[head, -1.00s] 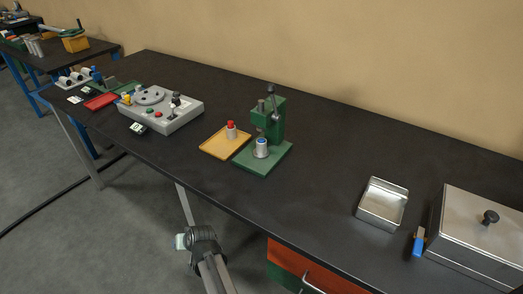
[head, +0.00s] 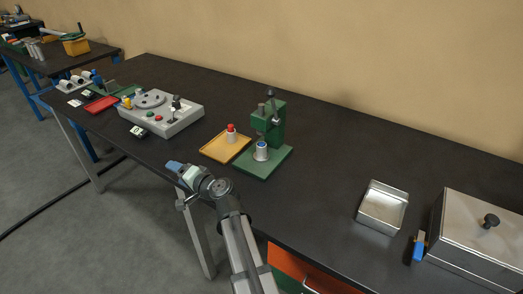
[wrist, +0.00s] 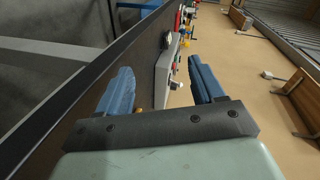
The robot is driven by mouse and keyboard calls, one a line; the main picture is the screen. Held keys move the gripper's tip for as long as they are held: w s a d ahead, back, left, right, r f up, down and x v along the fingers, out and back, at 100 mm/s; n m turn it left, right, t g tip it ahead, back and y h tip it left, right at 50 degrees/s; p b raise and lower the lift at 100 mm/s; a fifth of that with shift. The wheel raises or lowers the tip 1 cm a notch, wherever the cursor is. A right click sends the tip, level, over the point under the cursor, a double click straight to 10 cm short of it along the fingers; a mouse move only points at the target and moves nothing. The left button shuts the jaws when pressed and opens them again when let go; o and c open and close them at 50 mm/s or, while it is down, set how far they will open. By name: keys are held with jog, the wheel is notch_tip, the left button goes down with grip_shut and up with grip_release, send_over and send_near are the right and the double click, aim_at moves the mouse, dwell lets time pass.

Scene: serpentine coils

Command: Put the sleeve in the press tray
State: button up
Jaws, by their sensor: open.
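A yellow-orange tray (head: 212,150) lies left of the green press (head: 272,125). A small grey cylinder with a red top (head: 231,134) stands upright on the tray. A metal cylinder with a blue top (head: 261,153) stands on the press base. Several pale, sleeve-like cylinders (head: 77,80) lie at the far left of the bench; I cannot tell which item is the sleeve. My gripper (head: 174,166) is at the bench's front edge, left of and nearer than the tray. In the wrist view, my gripper (wrist: 161,86) has its blue fingers apart with nothing between them.
A grey control box (head: 165,112) with buttons and a dial stands left of the tray, near a red tray (head: 101,102). An empty metal tray (head: 382,207) and a lidded metal box (head: 478,232) stand at the right. Black bench top is clear between press and metal tray.

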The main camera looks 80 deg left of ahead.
aim_at(261, 144)
jog(key=w+m+y, duration=0.1)
jog(key=w+m, duration=0.3)
jog(key=w, duration=0.1)
jog(key=w+m+t+y, duration=0.1)
jog(key=w+m, duration=0.3)
jog(key=w, duration=0.2)
jog(key=w+d+m+t+y, duration=0.1)
jog(key=w+m, duration=0.3)
jog(key=w, duration=0.1)
jog(key=shift+w+r+m, duration=0.3)
jog(key=shift+r, duration=0.1)
jog(key=w+d+m+t+y, duration=0.1)
jog(key=w+m, duration=0.3)
jog(key=w, duration=0.1)
jog(key=w+d+m+t+y, duration=0.1)
jog(key=w+m, duration=0.3)
jog(key=w, duration=0.1)
jog(key=w+d+m, duration=0.1)
jog(key=w+m, duration=0.4)
jog(key=shift+d+r+t+y, duration=0.25)
jog(key=shift+r+t+y, duration=0.05)
jog(key=shift+t+y, duration=0.1)
jog(key=x, duration=1.3)
jog(key=shift+a, duration=0.4)
jog(key=c, duration=1.2)
jog(key=shift+c, duration=0.2)
jog(key=shift+r, duration=0.1)
